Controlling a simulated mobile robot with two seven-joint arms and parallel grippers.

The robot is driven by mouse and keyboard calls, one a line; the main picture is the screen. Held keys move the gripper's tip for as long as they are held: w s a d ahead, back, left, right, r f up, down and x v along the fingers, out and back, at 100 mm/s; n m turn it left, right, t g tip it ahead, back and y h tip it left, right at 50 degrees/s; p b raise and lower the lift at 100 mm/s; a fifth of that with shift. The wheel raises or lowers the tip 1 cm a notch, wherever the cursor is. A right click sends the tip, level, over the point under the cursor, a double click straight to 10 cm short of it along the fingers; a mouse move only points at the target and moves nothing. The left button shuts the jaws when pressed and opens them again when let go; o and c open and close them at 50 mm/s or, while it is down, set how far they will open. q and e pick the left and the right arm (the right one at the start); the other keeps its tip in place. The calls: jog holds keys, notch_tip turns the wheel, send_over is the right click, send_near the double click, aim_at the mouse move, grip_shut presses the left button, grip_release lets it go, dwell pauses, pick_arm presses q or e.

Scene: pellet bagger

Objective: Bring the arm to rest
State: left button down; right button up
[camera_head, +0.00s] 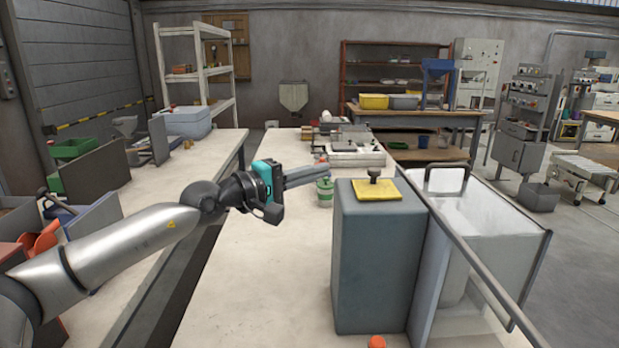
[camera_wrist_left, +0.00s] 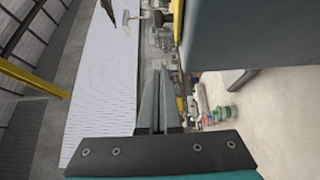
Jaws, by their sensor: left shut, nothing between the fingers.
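My left arm comes in from the left in the head view, and its gripper (camera_head: 308,176) hangs above the bench, left of the tall grey box. The fingers are shut together with nothing between them. The left wrist view also shows the closed fingers (camera_wrist_left: 160,92) pointing along the bench, with the grey box (camera_wrist_left: 255,32) close by at upper right. My right gripper is in neither view.
The tall grey box (camera_head: 375,260) bears a yellow plate (camera_head: 376,190) with a dark knob. A white bin (camera_head: 490,225) stands right of it. A green-and-white jar (camera_head: 325,192) is beside the fingers. The bench (camera_head: 255,270) is clear at the front left.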

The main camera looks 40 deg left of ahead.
pick_arm(q)
jog(key=shift+s+a, duration=0.15)
jog(key=shift+s, duration=0.5)
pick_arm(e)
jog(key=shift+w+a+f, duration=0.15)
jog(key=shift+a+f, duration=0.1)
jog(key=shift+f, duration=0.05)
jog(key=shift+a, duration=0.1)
